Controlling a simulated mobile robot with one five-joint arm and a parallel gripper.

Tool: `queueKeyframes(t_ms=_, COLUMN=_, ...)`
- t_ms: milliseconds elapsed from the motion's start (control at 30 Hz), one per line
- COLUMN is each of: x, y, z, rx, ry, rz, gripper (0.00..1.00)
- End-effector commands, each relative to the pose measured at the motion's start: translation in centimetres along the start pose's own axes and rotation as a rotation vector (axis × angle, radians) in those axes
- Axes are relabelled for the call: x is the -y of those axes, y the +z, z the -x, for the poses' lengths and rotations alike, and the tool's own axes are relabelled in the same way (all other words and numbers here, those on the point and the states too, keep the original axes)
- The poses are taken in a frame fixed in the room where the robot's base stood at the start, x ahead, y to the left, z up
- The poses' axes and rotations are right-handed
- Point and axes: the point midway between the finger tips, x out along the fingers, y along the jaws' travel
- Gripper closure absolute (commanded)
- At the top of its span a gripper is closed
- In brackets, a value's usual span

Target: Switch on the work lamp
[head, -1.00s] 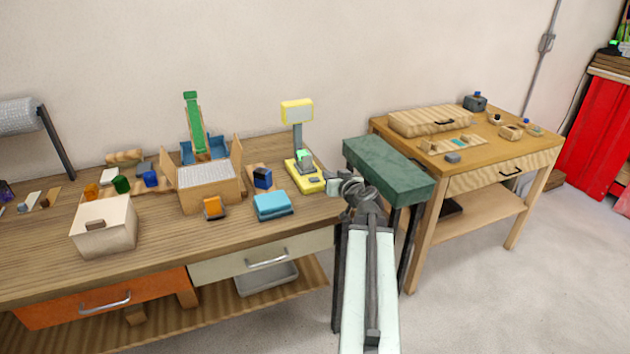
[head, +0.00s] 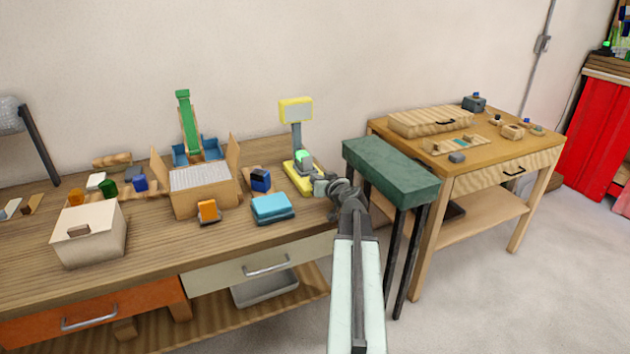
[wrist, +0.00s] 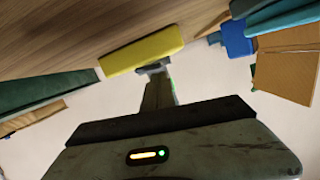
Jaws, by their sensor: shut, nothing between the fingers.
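The work lamp (head: 296,109) stands at the right end of the long wooden bench in the head view. It has a yellow head with a pale panel, a grey post and a yellow base. No glow shows on the panel. A green part sits low on the post. My gripper (head: 322,187) is at the right side of the base, with its fingers shut and empty. In the wrist view the base is a yellow block (wrist: 145,50). My fingertips (wrist: 153,69) point at its edge; whether they touch it I cannot tell.
A dark green stool or stand (head: 392,170) stands right of my arm, close to it. A blue box (head: 272,207) lies left of my gripper, and an open cardboard box (head: 205,195) is farther left. A second wooden table (head: 470,155) is at the right.

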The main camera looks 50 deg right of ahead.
Motion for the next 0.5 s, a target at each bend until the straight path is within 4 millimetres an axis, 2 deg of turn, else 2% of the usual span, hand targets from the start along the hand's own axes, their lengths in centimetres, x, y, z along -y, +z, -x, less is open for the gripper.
queueKeyframes(t_ms=267, x=0.07, y=0.05, z=-0.02, rx=0.000, ry=-0.001, rz=0.000, gripper=1.00)
queueKeyframes(t_ms=400, x=0.23, y=1.00, z=-0.20, rx=0.000, ry=0.019, rz=0.081, gripper=1.00)
queueKeyframes(t_ms=500, x=0.15, y=0.69, z=-0.15, rx=0.001, ry=0.018, rz=0.076, gripper=1.00)
